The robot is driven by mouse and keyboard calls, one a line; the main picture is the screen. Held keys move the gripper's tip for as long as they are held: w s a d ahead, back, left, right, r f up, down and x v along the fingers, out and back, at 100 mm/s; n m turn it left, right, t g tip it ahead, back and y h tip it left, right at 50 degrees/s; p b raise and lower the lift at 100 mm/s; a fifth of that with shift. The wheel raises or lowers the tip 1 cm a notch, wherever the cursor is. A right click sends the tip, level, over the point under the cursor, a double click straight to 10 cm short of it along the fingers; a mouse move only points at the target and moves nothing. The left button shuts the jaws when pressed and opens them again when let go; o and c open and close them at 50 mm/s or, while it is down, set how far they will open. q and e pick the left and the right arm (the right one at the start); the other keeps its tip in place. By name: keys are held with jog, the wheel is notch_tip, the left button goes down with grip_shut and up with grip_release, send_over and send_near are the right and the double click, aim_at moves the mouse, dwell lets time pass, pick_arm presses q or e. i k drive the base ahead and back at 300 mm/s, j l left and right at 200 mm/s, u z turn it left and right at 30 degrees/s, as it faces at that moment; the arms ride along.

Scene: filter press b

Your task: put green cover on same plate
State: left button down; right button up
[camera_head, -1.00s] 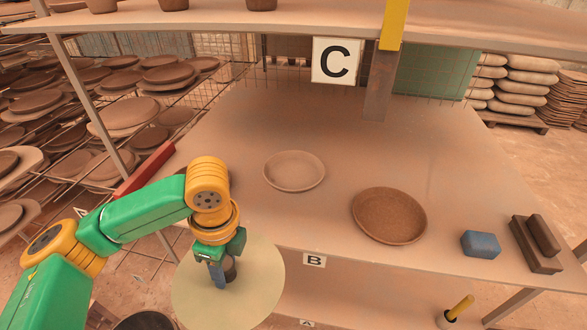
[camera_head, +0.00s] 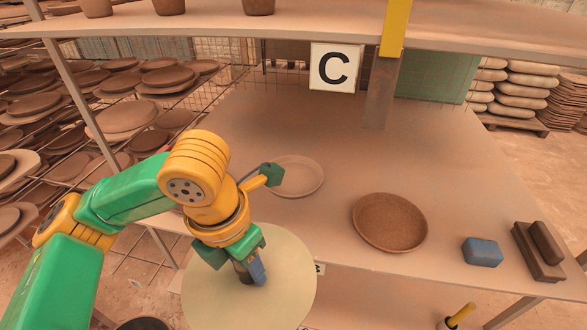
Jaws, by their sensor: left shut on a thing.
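My left gripper (camera_head: 250,270) is shut on the dark knob of a round, pale yellow-green cover (camera_head: 285,285). The cover is in front of the table's front edge in the head view, at the lower middle. A pale, shallow plate (camera_head: 298,177) lies on the table behind the gripper; part of my wrist hides its left side. A brown plate (camera_head: 390,222) lies further right on the table. Both plates look empty. The cover is apart from both plates. My right gripper is not in view.
A blue block (camera_head: 482,251) and dark brown blocks (camera_head: 538,250) lie at the table's right. An upper shelf (camera_head: 300,30) with a sign C (camera_head: 334,67) crosses above the table. Racks of brown plates stand at left. The table's middle is clear.

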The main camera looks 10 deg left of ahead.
aim_at(292, 174)
jog(key=i, duration=0.9)
